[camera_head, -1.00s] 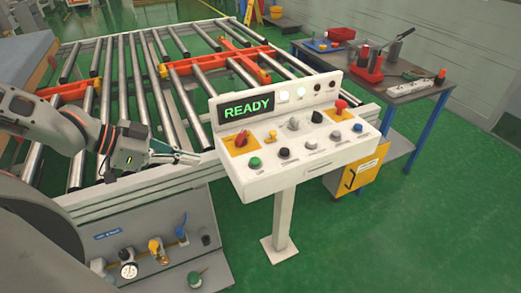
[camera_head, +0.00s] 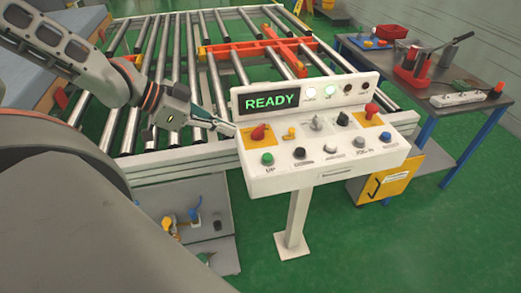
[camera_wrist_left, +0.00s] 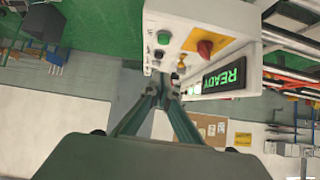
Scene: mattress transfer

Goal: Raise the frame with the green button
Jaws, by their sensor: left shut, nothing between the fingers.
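The white control panel (camera_head: 318,176) stands on a post, and its display (camera_head: 271,101) reads READY in green. The green button (camera_head: 267,158) is at the panel's front left, labelled UP. It also shows in the left wrist view (camera_wrist_left: 164,38). My left gripper (camera_head: 229,129) is shut and empty, with its tips by the panel's left edge, above and left of the green button and apart from it. In the left wrist view the closed fingers (camera_wrist_left: 166,84) point toward the panel. The frame is the roller bed (camera_head: 160,167) behind the panel, with orange-red parts (camera_head: 240,50). My right gripper is not in view.
A red knob (camera_head: 258,132) on a yellow plate and a yellow switch (camera_head: 290,134) sit close behind the green button. A black button (camera_head: 299,153) is to its right. A tool table (camera_head: 455,111) stands at the right. Green floor is open in front.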

